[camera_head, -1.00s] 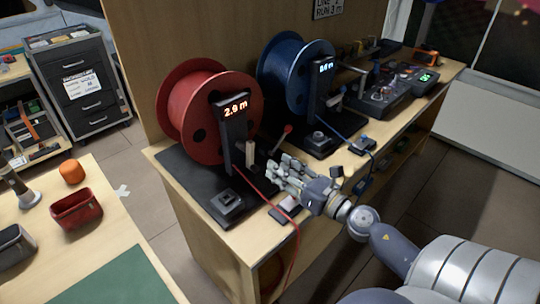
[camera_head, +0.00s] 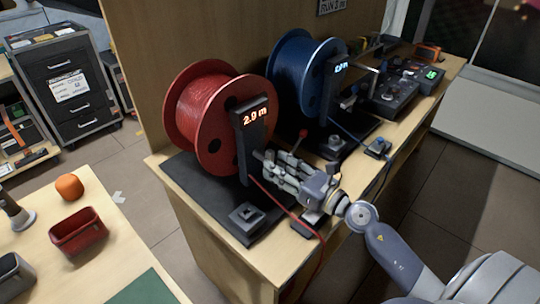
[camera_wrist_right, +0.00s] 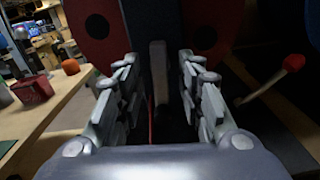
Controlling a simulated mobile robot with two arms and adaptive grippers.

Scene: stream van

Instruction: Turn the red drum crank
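The red drum (camera_head: 210,118) stands upright on a black base plate (camera_head: 195,185) at the near end of the bench. A dark post with a lit display (camera_head: 255,116) reading 2.9 m stands in front of it. In the right wrist view, a pale upright bar (camera_wrist_right: 158,75), possibly the crank's grip, stands between my fingers, with gaps on both sides. My right gripper (camera_head: 265,160) is open around it, close to the drum; the fingers hide the bar in the head view. A red-knobbed lever (camera_head: 303,134) stands beside them and also shows in the right wrist view (camera_wrist_right: 293,62). My left gripper is out of view.
A blue drum (camera_head: 302,75) stands farther along the bench, with a control box (camera_head: 388,98) beyond. A red cable hangs over the bench's front edge. A small square block (camera_head: 246,214) sits on the base plate. A table with a red bin (camera_head: 77,232) is at the left.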

